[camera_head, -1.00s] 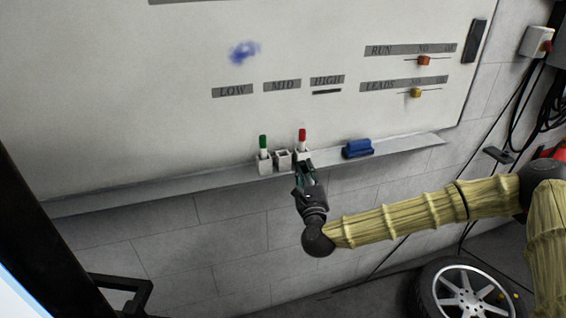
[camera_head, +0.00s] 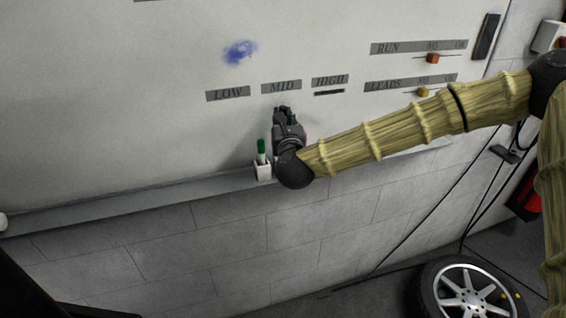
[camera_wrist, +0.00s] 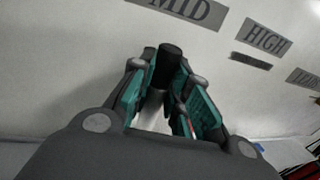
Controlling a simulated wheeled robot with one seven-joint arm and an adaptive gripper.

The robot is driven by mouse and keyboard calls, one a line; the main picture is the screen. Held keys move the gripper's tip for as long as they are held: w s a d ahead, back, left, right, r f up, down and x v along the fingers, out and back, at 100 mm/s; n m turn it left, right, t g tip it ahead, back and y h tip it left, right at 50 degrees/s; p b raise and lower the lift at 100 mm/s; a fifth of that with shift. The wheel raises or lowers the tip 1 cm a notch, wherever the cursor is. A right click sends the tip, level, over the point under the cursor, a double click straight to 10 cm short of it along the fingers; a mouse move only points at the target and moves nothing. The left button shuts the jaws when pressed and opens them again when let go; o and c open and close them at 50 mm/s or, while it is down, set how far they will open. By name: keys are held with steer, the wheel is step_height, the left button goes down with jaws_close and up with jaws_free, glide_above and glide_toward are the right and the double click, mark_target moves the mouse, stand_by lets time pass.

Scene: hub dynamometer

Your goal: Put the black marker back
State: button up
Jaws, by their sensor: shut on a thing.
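My gripper (camera_head: 288,122) is in front of the whiteboard, below the MID label and above the ledge. In the wrist view my gripper (camera_wrist: 163,85) has its teal-padded fingers on both sides of the black marker (camera_wrist: 169,66), shut on it. The black cap points up toward the board, and the white body (camera_wrist: 153,104) runs down between the fingers. In the head view I cannot make the marker out clearly against the dark gripper. A green-capped marker (camera_head: 261,148) stands in a white holder (camera_head: 263,171) on the ledge. My arm hides the other holders.
The ledge (camera_head: 130,203) runs along the bottom of the whiteboard (camera_head: 120,90). Sliders (camera_head: 432,58) sit at the board's upper right. A wheel (camera_head: 463,290) lies at the lower right.

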step_height(320, 180, down, 9)
steer(key=p, duration=0.4)
steer(key=shift+a+f, duration=0.1)
steer(key=shift+f, duration=0.1)
steer(key=shift+f+b, duration=0.2)
steer(key=shift+b, duration=0.1)
steer(key=o, duration=0.9)
steer(key=shift+c, duration=0.2)
steer(key=shift+r, duration=0.1)
steer(key=shift+r, duration=0.1)
steer(key=s+d+b, duration=0.1)
steer(key=s+b, duration=0.3)
steer(key=s, duration=0.8)
steer(key=shift+d, duration=0.3)
